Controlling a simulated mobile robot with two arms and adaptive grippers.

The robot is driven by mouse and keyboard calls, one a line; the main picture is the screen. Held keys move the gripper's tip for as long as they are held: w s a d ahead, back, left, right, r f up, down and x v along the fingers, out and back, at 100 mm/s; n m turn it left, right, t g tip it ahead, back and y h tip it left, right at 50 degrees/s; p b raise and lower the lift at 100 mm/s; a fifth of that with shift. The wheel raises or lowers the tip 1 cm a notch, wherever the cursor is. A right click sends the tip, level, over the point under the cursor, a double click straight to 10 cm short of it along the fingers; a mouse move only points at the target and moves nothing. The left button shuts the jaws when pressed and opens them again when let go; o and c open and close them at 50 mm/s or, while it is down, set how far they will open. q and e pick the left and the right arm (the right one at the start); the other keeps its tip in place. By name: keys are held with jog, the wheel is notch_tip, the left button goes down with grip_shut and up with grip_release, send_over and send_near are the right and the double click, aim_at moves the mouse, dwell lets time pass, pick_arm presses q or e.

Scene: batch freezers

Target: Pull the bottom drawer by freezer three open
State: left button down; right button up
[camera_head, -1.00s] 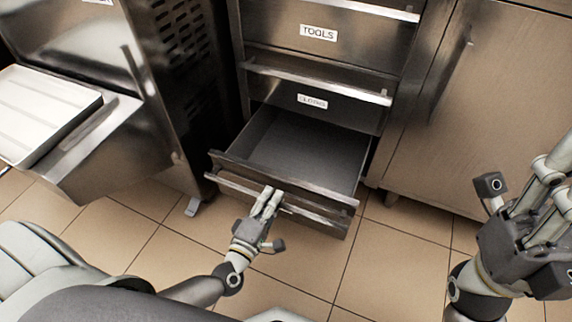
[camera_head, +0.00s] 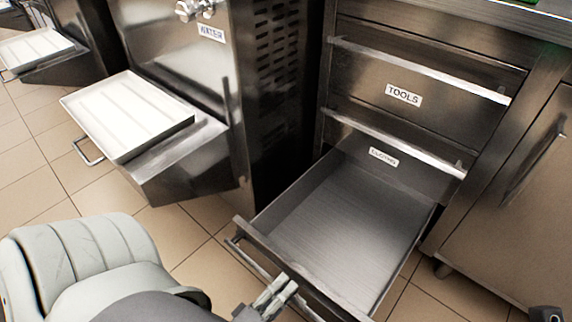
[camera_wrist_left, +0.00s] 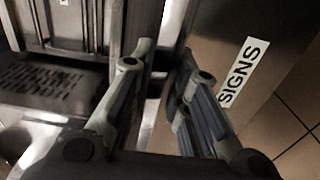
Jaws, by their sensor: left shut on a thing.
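The bottom drawer (camera_head: 335,245) stands pulled well out of the steel cabinet. It is empty, and its grey floor shows. Its bar handle (camera_head: 246,258) runs along the front. My left gripper (camera_head: 280,291) is shut on this handle, low in the head view. In the left wrist view, the two fingers (camera_wrist_left: 158,90) close around the bar beside the drawer front (camera_wrist_left: 270,62), which has a SIGNS label (camera_wrist_left: 243,72). Only a small dark part of what looks like my right wrist shows at the lower right corner; its fingers are out of frame.
Above are shut drawers labelled CLOTHS (camera_head: 384,157) and TOOLS (camera_head: 404,95). A freezer labelled WATER (camera_head: 211,32) with a white tray (camera_head: 128,112) stands to the left. A cabinet door (camera_head: 535,190) is at the right. Tiled floor (camera_head: 75,185) is clear at left.

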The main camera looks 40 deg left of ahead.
pick_arm(q)
jog(key=c, duration=1.4)
grip_release()
jog(key=shift+o, duration=0.2)
jog(key=shift+s, duration=0.15)
jog(key=s, duration=1.1)
jog(key=shift+s+a, duration=0.2)
jog(key=shift+s, duration=0.2)
jog(key=shift+s, duration=0.1)
